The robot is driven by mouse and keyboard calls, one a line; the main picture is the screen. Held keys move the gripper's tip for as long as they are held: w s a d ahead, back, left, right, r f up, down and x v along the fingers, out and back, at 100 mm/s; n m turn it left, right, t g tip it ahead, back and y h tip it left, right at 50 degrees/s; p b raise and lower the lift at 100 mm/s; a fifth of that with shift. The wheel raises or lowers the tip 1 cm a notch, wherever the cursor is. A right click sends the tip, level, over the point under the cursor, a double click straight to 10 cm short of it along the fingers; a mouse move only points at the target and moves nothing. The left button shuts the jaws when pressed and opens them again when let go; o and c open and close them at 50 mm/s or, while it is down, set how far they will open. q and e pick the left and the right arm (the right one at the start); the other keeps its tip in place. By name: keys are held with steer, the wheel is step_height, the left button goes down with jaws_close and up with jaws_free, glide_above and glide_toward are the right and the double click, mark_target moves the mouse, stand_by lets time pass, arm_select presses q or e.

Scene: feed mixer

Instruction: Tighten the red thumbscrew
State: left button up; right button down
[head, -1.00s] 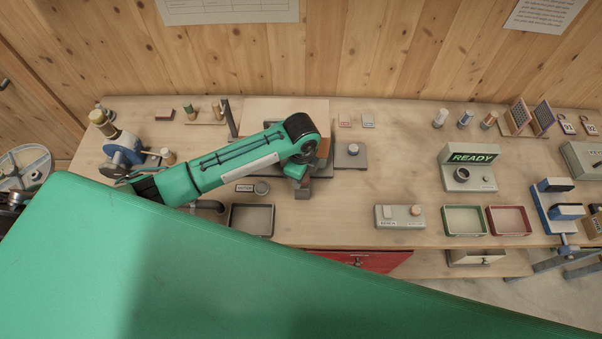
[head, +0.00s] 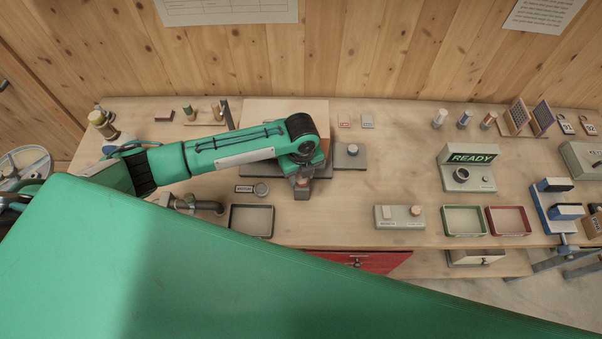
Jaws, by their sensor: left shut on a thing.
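My left gripper (head: 302,184) points down over the dark grey base of the device at the middle left of the bench. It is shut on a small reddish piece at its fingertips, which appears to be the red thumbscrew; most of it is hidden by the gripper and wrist. The dark base plate (head: 350,160) shows to the right of the wrist, with a grey knob (head: 352,149) on it. A pale panel (head: 285,111) stands behind my arm. My right gripper is not in view.
An empty dark-rimmed tray (head: 251,220) lies in front of the device. A grey switch box (head: 399,217), a green tray (head: 464,220), a red tray (head: 508,220) and a box reading READY (head: 468,157) stand to the right. The bench between is clear.

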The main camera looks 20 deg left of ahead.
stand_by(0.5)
arm_select(q)
steer(key=o, duration=1)
steer(key=shift+c, duration=0.2)
steer(key=shift+r, duration=0.1)
steer(key=shift+r, duration=0.25)
step_height(320, 180, up, 13)
steer(key=b, duration=0.5)
